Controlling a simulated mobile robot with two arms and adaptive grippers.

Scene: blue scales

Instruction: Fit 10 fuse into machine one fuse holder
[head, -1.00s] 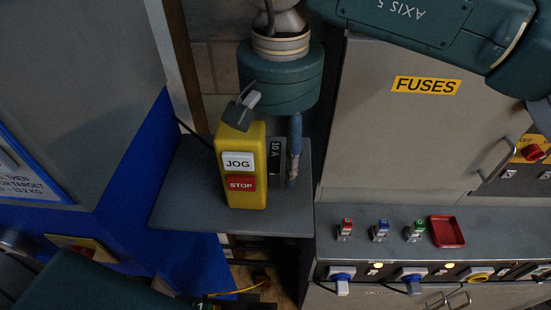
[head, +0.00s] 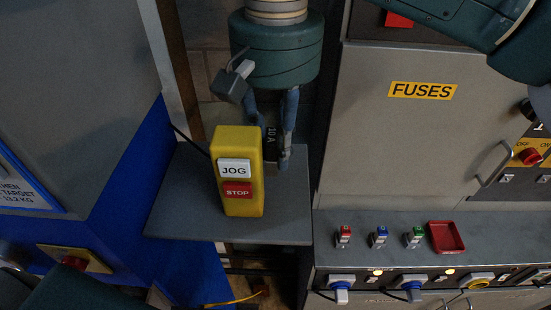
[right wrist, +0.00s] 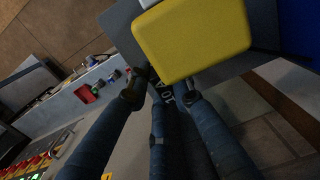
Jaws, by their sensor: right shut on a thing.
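My right gripper (head: 276,150) is shut on a black fuse labelled 10 A (head: 271,138), behind and to the right of the yellow JOG/STOP box. The fuse appears upright, partly hidden by the box and the fingers. In the right wrist view the fingertips (right wrist: 165,97) close around the fuse (right wrist: 166,95), close to the yellow box. Whether the fuse clears the shelf is hard to tell. My left gripper is not in view. I cannot make out a fuse holder marked for machine one.
The yellow box (head: 240,203) stands on a grey shelf (head: 180,215). A grey cabinet marked FUSES (head: 421,91) is at right. Its ledge (head: 400,228) holds red, blue and green small items and a red tray (head: 445,236). A blue machine (head: 120,190) is at left.

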